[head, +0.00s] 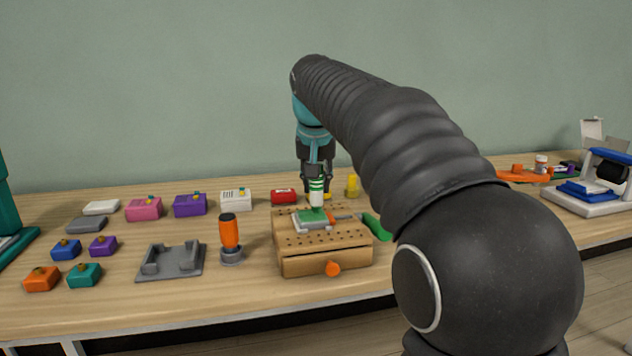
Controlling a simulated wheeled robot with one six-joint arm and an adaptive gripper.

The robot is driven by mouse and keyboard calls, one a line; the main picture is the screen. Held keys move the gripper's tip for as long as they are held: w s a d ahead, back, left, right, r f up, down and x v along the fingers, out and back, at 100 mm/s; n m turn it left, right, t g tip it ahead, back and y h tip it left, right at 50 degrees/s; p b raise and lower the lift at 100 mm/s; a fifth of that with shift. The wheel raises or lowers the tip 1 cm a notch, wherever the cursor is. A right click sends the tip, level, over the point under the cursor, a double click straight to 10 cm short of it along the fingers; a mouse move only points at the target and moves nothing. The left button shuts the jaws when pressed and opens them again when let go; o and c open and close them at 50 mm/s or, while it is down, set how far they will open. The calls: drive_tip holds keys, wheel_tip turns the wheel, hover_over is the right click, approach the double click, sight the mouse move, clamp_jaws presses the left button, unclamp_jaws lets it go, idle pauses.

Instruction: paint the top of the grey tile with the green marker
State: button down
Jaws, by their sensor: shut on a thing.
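My gripper (317,172) points down and is shut on the green marker (317,192), which has a green and white striped body and is held upright. The marker's lower end is right over the grey tile (301,225); I cannot tell whether it touches. The tile lies on a wooden pegboard box (285,264) with an orange knob. Part of the tile's top is green (312,215), and its rim shows grey.
An orange-handled tool (229,232) in a grey stand and a grey holder (170,262) are left of the box. Several coloured blocks lie further left. A red box (283,197) and a yellow item (352,186) stand behind. A green object (377,227) lies right of the box, near my arm.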

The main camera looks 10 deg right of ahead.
drive_tip(key=shift+r, duration=0.1)
drive_tip(key=shift+r, duration=2.9)
